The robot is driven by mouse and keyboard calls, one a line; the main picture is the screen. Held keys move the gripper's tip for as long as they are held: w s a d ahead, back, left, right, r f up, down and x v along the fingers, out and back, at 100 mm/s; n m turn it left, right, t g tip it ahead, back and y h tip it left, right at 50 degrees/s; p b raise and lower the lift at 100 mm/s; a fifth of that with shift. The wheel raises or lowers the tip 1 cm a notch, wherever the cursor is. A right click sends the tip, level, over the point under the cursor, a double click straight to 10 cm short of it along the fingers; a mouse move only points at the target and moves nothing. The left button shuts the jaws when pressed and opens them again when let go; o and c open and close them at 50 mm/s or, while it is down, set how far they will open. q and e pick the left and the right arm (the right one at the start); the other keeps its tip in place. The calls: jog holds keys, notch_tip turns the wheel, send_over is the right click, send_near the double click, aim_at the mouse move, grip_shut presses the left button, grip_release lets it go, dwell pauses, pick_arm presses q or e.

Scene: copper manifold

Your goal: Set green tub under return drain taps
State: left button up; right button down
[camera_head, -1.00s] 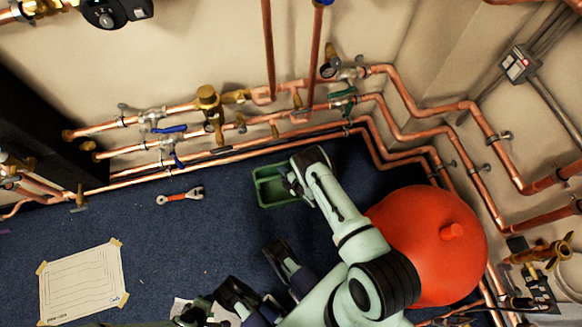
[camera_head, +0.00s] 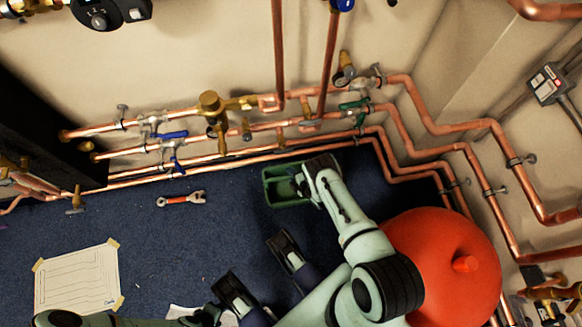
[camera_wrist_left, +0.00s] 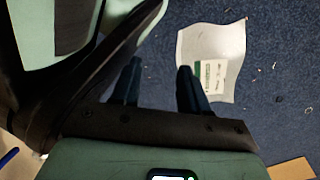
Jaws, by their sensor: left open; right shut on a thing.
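The green tub (camera_head: 280,171) is an open rectangular container over the blue floor, close to the wall with the copper pipes. My right gripper (camera_head: 299,184) is shut on its right side; the fingers hide part of the tub. I cannot tell whether the tub touches the floor. My left gripper (camera_wrist_left: 160,68) is open and empty, above a paper sheet in the left wrist view.
A big red vessel (camera_head: 440,262) stands right of my right arm. A red-handled wrench (camera_head: 181,199) lies on the floor left of the tub. A taped drawing (camera_head: 78,282) is at lower left. Floor between wrench and tub is clear. Copper pipes (camera_head: 190,165) run low along the wall.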

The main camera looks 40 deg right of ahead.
pick_arm(q)
jog(key=shift+g, duration=0.8)
jog(key=s, duration=0.1)
jog(key=s+f+b, duration=0.2)
jog(key=s, duration=0.1)
jog(key=shift+s+a, duration=0.1)
jog(key=shift+a, duration=0.15)
pick_arm(e)
notch_tip(320, 180, down, 4)
jog(key=shift+f, duration=0.1)
jog(key=shift+f, duration=0.1)
jog(key=c, duration=1)
grip_release()
jog(key=shift+o, duration=0.2)
